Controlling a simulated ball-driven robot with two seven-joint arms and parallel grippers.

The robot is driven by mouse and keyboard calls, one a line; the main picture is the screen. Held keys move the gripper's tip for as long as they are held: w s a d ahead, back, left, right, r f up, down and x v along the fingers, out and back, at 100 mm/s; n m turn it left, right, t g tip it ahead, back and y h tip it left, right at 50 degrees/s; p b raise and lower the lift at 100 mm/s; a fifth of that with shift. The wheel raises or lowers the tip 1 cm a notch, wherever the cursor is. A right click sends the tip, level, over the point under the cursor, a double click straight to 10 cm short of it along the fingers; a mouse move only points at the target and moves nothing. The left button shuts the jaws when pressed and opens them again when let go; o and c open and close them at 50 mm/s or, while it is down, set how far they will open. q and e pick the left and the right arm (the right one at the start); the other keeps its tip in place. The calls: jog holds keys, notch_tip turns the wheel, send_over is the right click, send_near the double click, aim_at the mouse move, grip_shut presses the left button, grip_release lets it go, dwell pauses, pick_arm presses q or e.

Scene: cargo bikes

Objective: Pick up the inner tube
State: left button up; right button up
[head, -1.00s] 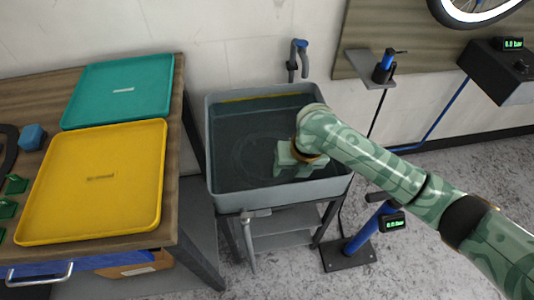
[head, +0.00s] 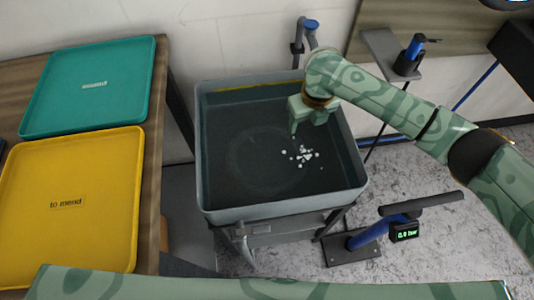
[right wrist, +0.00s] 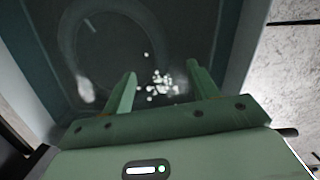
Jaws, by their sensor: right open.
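The inner tube (head: 234,160) shows only as a faint dark ring under the water in the grey tub (head: 204,195). In the right wrist view, part of its curve (right wrist: 68,42) shows at the upper left. A cluster of white bubbles (head: 302,156) lies at the ring's right side. My right gripper (head: 294,131) is open over the tub, above and behind the bubbles. In the right wrist view, its two fingers (right wrist: 161,74) stand apart with the bubbles between and beyond them, and no tube between them. My left gripper is out of view.
A yellow tray (head: 65,235) marked "to mend" and a green tray (head: 93,100) lie on the bench at left. A blue pump (head: 378,232) with a gauge stands on the floor at right. A tap (head: 301,36) rises behind the tub.

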jog(key=b, duration=0.2)
send_over(299, 144)
jog(key=f, duration=0.5)
jog(key=shift+s+d, duration=0.1)
jog(key=shift+d, duration=0.15)
jog(key=shift+f, duration=0.65)
jog(key=f+b, duration=0.3)
jog(key=f, duration=0.2)
jog(key=shift+a+b, duration=0.2)
jog(key=shift+b, duration=0.1)
jog(key=shift+r, duration=0.2)
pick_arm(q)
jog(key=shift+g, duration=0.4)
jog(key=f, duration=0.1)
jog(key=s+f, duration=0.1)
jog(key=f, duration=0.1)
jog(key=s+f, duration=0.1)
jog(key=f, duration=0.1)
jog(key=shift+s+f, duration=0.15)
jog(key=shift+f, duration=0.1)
pick_arm(e)
jog(key=c, duration=1.1)
